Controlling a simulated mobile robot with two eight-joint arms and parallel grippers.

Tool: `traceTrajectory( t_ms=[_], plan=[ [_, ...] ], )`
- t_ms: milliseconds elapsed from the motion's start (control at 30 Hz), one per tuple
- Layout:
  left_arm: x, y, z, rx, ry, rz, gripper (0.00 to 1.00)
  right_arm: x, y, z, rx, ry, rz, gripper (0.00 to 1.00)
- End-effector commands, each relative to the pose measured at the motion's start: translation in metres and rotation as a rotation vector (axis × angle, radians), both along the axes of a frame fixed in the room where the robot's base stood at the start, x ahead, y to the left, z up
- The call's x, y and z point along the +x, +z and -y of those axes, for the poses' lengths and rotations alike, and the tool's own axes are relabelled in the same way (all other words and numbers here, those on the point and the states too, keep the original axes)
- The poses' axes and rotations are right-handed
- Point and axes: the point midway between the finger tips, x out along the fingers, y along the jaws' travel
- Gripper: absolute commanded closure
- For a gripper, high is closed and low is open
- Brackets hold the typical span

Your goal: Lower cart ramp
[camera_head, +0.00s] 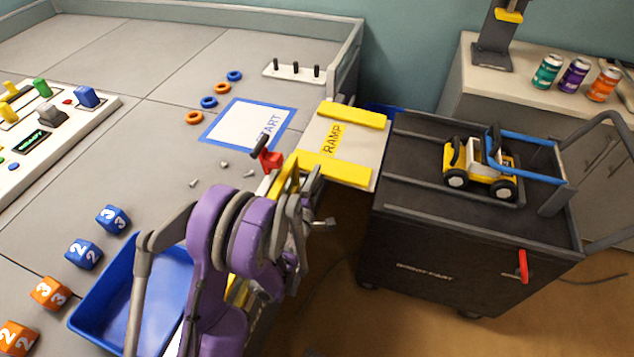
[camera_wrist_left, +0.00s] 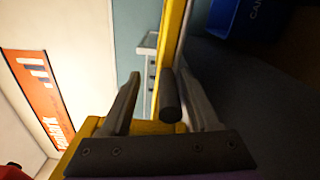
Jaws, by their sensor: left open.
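The ramp (camera_head: 345,140), a pale plate with yellow side rails and the word RAMP, lies between the table edge and the dark cart (camera_head: 440,228). It looks roughly level, though its near corner is hidden by my left arm. My left gripper (camera_head: 308,182) is beside the ramp's near rail, mostly covered by my purple arm. In the left wrist view my left gripper (camera_wrist_left: 160,80) is open, with a dark cylindrical grip (camera_wrist_left: 171,97) between its fingers, beside a yellow edge. I cannot tell whether the fingers touch it. My right gripper is out of view.
A yellow toy vehicle (camera_head: 480,167) stands on the cart. A red lever (camera_head: 523,266) is on the cart's front. A red piece with a black handle (camera_head: 265,155) is near the START mat (camera_head: 232,125). A blue tray (camera_head: 125,300) and numbered blocks (camera_head: 84,254) are at left.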

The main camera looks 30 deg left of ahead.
Motion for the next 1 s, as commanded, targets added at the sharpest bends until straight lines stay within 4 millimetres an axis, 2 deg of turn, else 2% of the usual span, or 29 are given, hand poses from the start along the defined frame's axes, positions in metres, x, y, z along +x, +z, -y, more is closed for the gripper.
traceTrajectory(
  t_ms=[33,200,400,567,867,1000],
  plan=[
    [-0.001,0.015,0.0,0.0,0.0,0.004,0.45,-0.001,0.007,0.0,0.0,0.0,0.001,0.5],
    [-0.001,0.05,0.0,0.0,-0.001,0.007,0.45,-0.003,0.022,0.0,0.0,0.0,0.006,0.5],
    [0.0,0.078,0.0,0.0,-0.001,0.007,0.45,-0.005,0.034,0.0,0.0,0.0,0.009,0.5],
    [0.0,0.085,0.0,0.0,-0.001,0.007,0.45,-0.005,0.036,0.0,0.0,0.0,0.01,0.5],
    [0.0,0.085,0.0,0.0,-0.001,0.007,0.45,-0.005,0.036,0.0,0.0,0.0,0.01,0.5],
    [-0.007,0.085,0.002,0.0,-0.001,0.007,0.45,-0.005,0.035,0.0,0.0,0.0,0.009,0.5]
  ],
)
